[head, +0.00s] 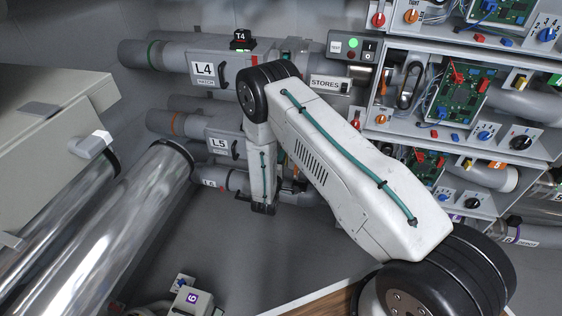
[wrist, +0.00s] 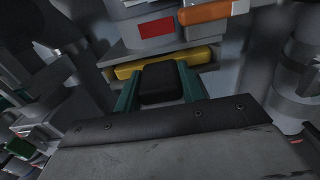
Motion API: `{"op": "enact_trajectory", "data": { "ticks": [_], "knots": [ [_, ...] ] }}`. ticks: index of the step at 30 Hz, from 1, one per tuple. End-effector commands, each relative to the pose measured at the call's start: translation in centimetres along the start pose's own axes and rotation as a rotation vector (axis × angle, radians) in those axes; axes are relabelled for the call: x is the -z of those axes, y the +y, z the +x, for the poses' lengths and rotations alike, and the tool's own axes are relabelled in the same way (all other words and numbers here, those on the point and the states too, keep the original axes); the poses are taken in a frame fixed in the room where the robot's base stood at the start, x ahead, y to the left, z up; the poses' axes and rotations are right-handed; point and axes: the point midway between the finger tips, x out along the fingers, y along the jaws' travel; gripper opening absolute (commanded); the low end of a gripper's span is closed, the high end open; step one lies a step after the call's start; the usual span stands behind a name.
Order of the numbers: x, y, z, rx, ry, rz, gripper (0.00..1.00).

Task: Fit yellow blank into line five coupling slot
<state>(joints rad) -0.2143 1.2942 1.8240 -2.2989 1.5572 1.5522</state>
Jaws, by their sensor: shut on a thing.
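My gripper (wrist: 158,84) has green fingers shut on the black grip of the yellow blank (wrist: 203,56) in the wrist view. The blank's yellow plate lies across the front of a grey housing (wrist: 210,40) with a red patch and an orange part above it. I cannot tell whether the blank is in a slot or only against the housing. In the head view, my gripper (head: 263,207) hangs low, just right of and below the line five coupling, labelled L5 (head: 218,143). The blank and the slot cannot be made out there.
The L4 line (head: 203,69) runs above L5, and the L6 line (head: 209,183) below. A STORES panel (head: 325,83) and racks with circuit boards (head: 465,95) stand to the right. Grey floor (head: 235,260) is open below my gripper.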

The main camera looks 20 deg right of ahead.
Motion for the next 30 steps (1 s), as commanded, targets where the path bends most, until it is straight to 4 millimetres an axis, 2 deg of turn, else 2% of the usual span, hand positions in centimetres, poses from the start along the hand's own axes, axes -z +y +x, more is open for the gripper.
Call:
{"op": "enact_trajectory", "data": {
  "ticks": [2,3,6,14,17,25,30],
  "knots": [
    [0.0,0.0,0.1,0.0,0.0,0.0,0.12],
    [0.0,0.0,0.1,0.0,0.0,0.0,0.43],
    [0.0,0.0,0.1,0.0,0.0,0.0,0.65],
    [0.0,0.0,0.0,0.001,0.0,-0.001,0.65],
    [0.1,-0.1,-0.6,0.002,0.002,-0.001,0.65],
    [0.1,-0.1,-5.1,0.002,0.003,-0.002,0.65],
    [0.1,0.0,-7.1,0.001,0.002,-0.001,0.65]
  ]
}}
